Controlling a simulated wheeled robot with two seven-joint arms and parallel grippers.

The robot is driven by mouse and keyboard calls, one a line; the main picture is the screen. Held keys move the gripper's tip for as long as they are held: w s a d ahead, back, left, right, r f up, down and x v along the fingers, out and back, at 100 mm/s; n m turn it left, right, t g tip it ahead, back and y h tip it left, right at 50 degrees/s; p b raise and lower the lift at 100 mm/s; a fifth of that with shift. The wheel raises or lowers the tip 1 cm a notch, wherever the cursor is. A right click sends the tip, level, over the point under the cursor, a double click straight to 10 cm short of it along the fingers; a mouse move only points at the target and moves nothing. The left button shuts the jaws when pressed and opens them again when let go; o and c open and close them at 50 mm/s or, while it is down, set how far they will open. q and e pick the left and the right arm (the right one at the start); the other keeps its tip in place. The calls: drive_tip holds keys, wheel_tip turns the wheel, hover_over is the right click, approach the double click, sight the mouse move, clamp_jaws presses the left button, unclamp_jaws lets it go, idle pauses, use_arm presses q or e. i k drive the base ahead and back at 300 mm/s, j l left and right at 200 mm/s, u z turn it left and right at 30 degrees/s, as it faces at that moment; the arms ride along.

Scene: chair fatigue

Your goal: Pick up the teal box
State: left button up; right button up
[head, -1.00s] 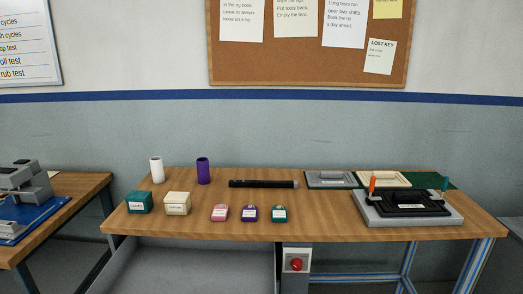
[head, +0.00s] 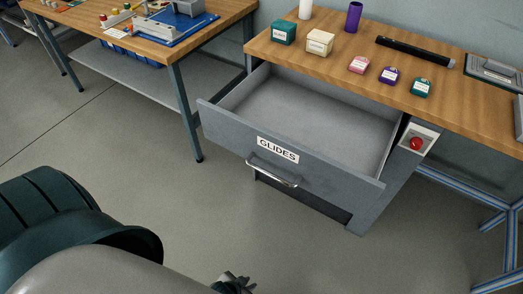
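The teal box (head: 283,32) stands on the wooden bench top near its left end, with a white label on its front. A cream box (head: 320,42) stands just to its right. A smaller teal item (head: 421,87) with a white label sits further right, near the front edge. My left gripper (head: 235,284) shows only in part at the bottom edge, low and well apart from the teal box. Its fingers are too cut off to tell whether they are open. My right gripper is not in view.
An open, empty grey drawer (head: 310,115) labelled GLIDES juts out below the boxes. A red button (head: 416,143) is beside it. Pink (head: 359,65) and purple (head: 389,75) items line the bench front. Another bench (head: 150,45) stands left. The floor in front is clear.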

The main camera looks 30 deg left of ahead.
sight(283, 32)
drive_tip(key=i+j+z, duration=0.2)
drive_tip(key=j+z, duration=0.2)
drive_tip(key=j, duration=1.25)
drive_tip(key=j+z, duration=0.4)
drive_tip(key=j, duration=1.25)
